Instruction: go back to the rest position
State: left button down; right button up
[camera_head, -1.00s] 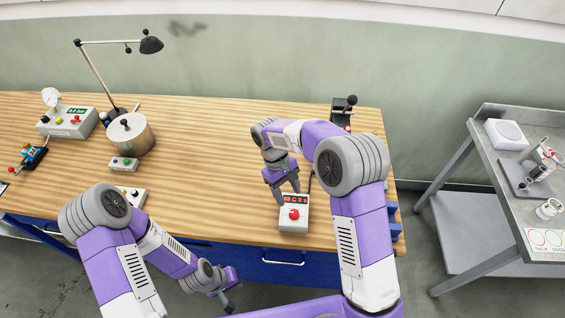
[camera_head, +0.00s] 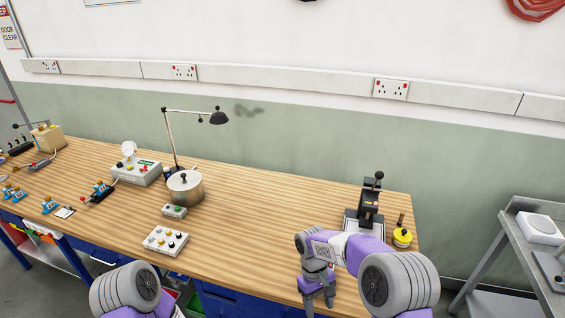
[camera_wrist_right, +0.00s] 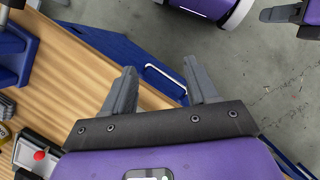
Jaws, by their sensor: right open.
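My right gripper (camera_head: 319,303) is low over the front right part of the bench in the head view, with its fingers pointing down. In the right wrist view its two fingers (camera_wrist_right: 160,78) are apart with nothing between them, above the bench's front edge. My left gripper is outside the head view, where only the left arm's rounded joint shows at the bottom. Grey finger parts of my left gripper (camera_wrist_right: 283,14) show at the top right corner of the right wrist view, cut off by the frame, so its opening is unclear.
The wooden bench (camera_head: 255,225) has a clear middle. A black press (camera_head: 370,200) and yellow-topped item (camera_head: 402,237) stand beyond my right arm. A metal pot (camera_head: 185,188), lamp (camera_head: 218,117) and button box (camera_head: 166,241) are left. A grey side table (camera_head: 510,235) stands at right.

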notch_tip(320, 180, down, 8)
jog(key=y, duration=0.2)
pick_arm(q)
jog(key=f+b, duration=0.1)
jog(key=w+f+b, duration=0.1)
jog(key=f+b, duration=0.3)
jog(key=shift+w+f, duration=0.2)
jog(key=shift+w, duration=0.05)
pick_arm(e)
jog(key=s+f+m+t+y, duration=0.3)
jog(key=s+f+m, duration=0.5)
jog(key=s+f, duration=0.7)
jog(key=shift+s+a+f+t+y, duration=0.3)
jog(key=shift+s+t+y, duration=0.15)
jog(key=shift+s, duration=0.25)
